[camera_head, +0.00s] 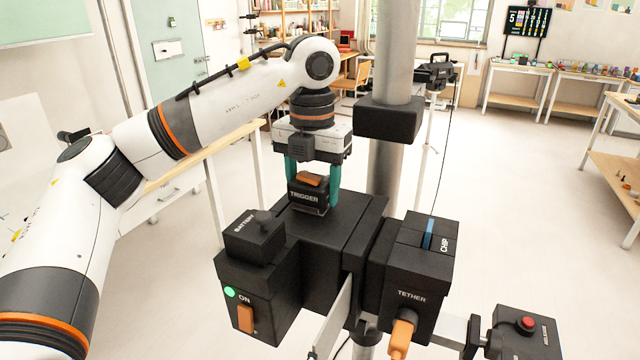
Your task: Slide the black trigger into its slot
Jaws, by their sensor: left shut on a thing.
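The black trigger (305,197) is a small block with an orange top and the word TRIGGER on its front. My left gripper (313,184) points down with its teal fingers on both sides of the trigger, shut on it. The trigger is at the top of the black prop body (315,236); I cannot tell whether it rests in the slot or is just above it. The slot itself is hidden under the trigger. My right gripper is not in view.
The prop has a BATTERY block (254,236), an orange ON switch (246,318), a CHIP block with a blue piece (428,234), and an orange TETHER plug (402,332). A metal pole (392,60) stands right behind the trigger. A red button box (525,330) sits at lower right.

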